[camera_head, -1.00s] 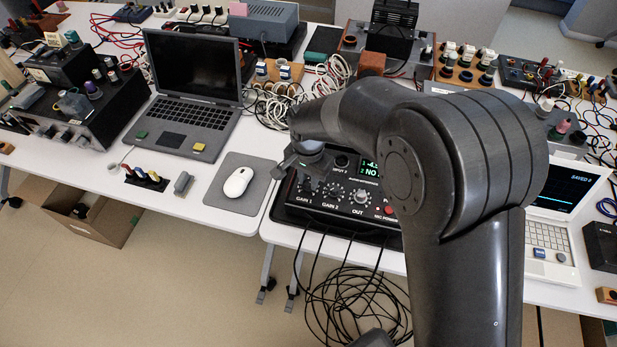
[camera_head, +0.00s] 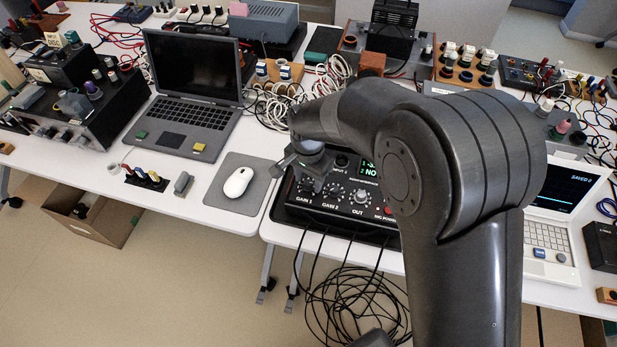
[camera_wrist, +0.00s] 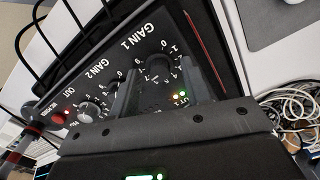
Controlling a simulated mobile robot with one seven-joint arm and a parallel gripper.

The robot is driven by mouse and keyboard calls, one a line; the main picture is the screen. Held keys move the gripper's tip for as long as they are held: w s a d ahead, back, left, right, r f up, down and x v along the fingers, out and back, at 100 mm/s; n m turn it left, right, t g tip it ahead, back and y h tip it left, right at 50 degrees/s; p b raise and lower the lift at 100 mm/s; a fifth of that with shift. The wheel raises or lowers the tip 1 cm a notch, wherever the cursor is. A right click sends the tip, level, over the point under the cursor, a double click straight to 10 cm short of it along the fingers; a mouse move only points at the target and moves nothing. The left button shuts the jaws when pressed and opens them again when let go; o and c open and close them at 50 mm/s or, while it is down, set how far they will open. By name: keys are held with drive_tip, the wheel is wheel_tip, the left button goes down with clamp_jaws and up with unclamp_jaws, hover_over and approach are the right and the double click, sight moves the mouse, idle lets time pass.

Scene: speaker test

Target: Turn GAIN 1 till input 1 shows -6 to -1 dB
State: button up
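The black audio box (camera_head: 325,207) lies on the table, with knobs labelled GAIN 1, GAIN 2 and OUT. In the wrist view the GAIN 1 knob (camera_wrist: 160,68) shows between the two fingers of my gripper (camera_wrist: 160,76). The fingers are apart, with a gap seen on both sides of the knob. In the head view my gripper (camera_head: 312,178) is over the box's left part and partly covers the GAIN 1 area. The green display (camera_head: 370,170) is partly hidden by my arm; its full reading cannot be told. Small orange and green lights (camera_wrist: 179,95) glow in the wrist view.
Black cables (camera_head: 350,300) hang from the box's front edge. A mouse (camera_head: 238,182) on a grey pad (camera_head: 222,201) and a laptop (camera_head: 185,125) are to the left. A white device (camera_head: 548,238) stands right.

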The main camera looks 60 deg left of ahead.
sight(309, 182)
wheel_tip(309, 182, up, 11)
idle(0.6)
drive_tip(key=shift+w, duration=0.1)
idle(0.4)
drive_tip(key=w+d+r+m+y, duration=0.1)
drive_tip(key=w+d+r, duration=0.8)
drive_tip(key=w+d, duration=0.35)
drive_tip(key=w+d+r+m+t, duration=0.1)
drive_tip(key=w+d+r, duration=0.25)
drive_tip(key=d, duration=0.45)
drive_tip(key=w+d+r+t, duration=0.15)
drive_tip(key=w+d, duration=0.25)
drive_tip(key=d, duration=0.4)
drive_tip(key=d+r+m+t, duration=0.1)
drive_tip(key=d+r+m, duration=0.15)
drive_tip(key=d, duration=1.35)
drive_tip(key=s+d+t, duration=0.1)
drive_tip(key=s+d, duration=0.3)
drive_tip(key=d, duration=0.3)
drive_tip(key=s+d+t+h, duration=0.1)
drive_tip(key=s+d, duration=0.3)
drive_tip(key=d, duration=0.3)
drive_tip(key=shift+s+d+f, duration=0.2)
drive_tip(key=shift+s+f, duration=0.1)
drive_tip(key=shift+s, duration=0.1)
